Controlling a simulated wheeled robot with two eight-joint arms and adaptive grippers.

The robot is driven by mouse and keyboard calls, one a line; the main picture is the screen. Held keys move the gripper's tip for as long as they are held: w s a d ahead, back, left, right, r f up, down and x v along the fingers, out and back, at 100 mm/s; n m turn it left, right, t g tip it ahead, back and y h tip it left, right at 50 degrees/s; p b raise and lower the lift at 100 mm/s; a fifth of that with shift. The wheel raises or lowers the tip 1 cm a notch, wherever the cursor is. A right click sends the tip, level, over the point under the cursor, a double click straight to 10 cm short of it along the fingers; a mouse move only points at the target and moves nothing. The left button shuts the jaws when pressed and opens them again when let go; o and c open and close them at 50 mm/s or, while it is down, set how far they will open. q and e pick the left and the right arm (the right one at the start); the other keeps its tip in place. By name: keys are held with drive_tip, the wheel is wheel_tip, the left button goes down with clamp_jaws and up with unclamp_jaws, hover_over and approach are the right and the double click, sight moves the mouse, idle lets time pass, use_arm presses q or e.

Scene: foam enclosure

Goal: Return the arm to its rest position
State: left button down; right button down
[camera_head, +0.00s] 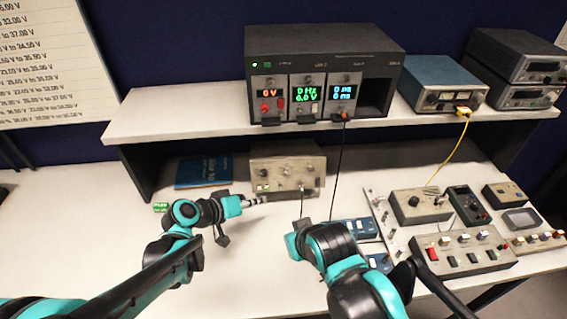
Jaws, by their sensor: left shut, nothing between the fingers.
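My left arm (182,222), teal and black, comes in from the lower left over the white bench. Its left gripper (262,200) points right, shut and empty, in front of the beige instrument box (288,172). My right arm (330,245) comes in from the bottom, bent over the middle of the bench. I cannot make out its gripper, which is hidden or out of the picture.
A shelf (200,112) carries a black rack with lit displays (322,75) and a blue power supply (443,82). A black cable and a yellow cable (449,150) hang down. A panel of switch boxes (465,255) stands at right. The bench's left side is clear.

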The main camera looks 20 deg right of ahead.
use_arm(q)
drive_tip(key=shift+s+a+r, duration=0.2)
drive_tip(key=shift+s+r, duration=0.1)
drive_tip(key=shift+s, duration=0.35)
drive_tip(key=s+a+n+t+y, duration=0.1)
drive_tip(key=s+a+y, duration=0.2)
drive_tip(key=a, duration=0.7)
drive_tip(key=s+a+r+n+y, duration=0.1)
drive_tip(key=s+a+y, duration=0.3)
drive_tip(key=a, duration=0.7)
drive_tip(key=s+a+r+n+t+y, duration=0.1)
drive_tip(key=s+a+n+y, duration=0.1)
drive_tip(key=s+a, duration=0.5)
drive_tip(key=a+y, duration=0.1)
drive_tip(key=a, duration=0.2)
drive_tip(key=shift+a+t+y, duration=0.15)
drive_tip(key=shift+t+y, duration=0.15)
drive_tip(key=shift+s+r, duration=0.1)
